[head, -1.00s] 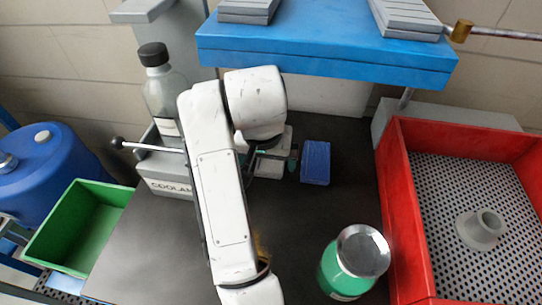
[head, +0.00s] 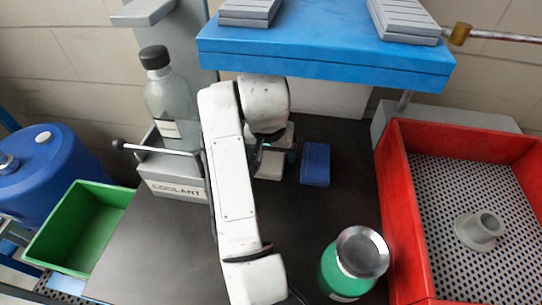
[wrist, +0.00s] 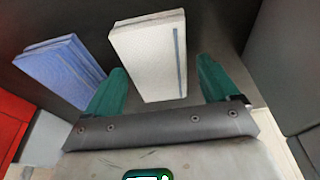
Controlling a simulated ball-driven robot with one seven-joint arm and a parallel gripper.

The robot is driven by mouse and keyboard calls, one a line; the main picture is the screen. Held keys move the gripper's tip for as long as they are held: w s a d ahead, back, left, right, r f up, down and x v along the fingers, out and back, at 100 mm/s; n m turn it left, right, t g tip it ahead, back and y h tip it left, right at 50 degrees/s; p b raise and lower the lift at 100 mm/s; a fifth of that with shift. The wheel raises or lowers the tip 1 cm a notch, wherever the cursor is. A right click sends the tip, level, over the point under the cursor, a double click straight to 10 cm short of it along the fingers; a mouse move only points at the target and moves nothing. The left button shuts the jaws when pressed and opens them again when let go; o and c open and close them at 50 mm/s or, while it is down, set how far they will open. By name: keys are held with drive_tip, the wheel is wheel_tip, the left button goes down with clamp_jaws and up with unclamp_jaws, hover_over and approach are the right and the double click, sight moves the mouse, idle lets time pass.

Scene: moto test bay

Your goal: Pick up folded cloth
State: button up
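A white folded cloth (wrist: 152,58) with a blue stripe lies on the dark bench top. It also shows in the head view (head: 269,168), partly hidden by my arm. A blue folded cloth (wrist: 62,68) lies beside it, to the left in the wrist view and to the right in the head view (head: 315,164). My gripper (wrist: 161,72) is open, its two green fingers on either side of the white cloth's near end, with gaps showing. Nothing is held. I cannot tell how far the fingertips are above the bench. In the head view my arm hides most of the gripper.
A blue shelf (head: 325,55) overhangs the back. A bottle (head: 170,105) stands in the coolant holder (head: 172,180) at left. A green jar (head: 345,275) stands front right, beside a red crate (head: 392,210). A green bin (head: 80,225) is at far left.

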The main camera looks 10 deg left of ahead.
sight(271, 155)
drive_tip(key=c, duration=0.8)
drive_tip(key=shift+r, duration=0.1)
drive_tip(key=shift+c, duration=0.2)
drive_tip(key=shift+r, duration=0.5)
wheel_tip(271, 155, up, 2)
drive_tip(key=shift+r, duration=0.15)
drive_tip(key=s+p, duration=0.1)
drive_tip(key=s, duration=0.5)
drive_tip(key=s+p, duration=0.2)
drive_tip(key=s, duration=0.4)
drive_tip(key=s+p, duration=0.1)
drive_tip(key=s, duration=0.5)
drive_tip(key=shift+a+p, duration=0.3)
drive_tip(key=shift+p, duration=0.1)
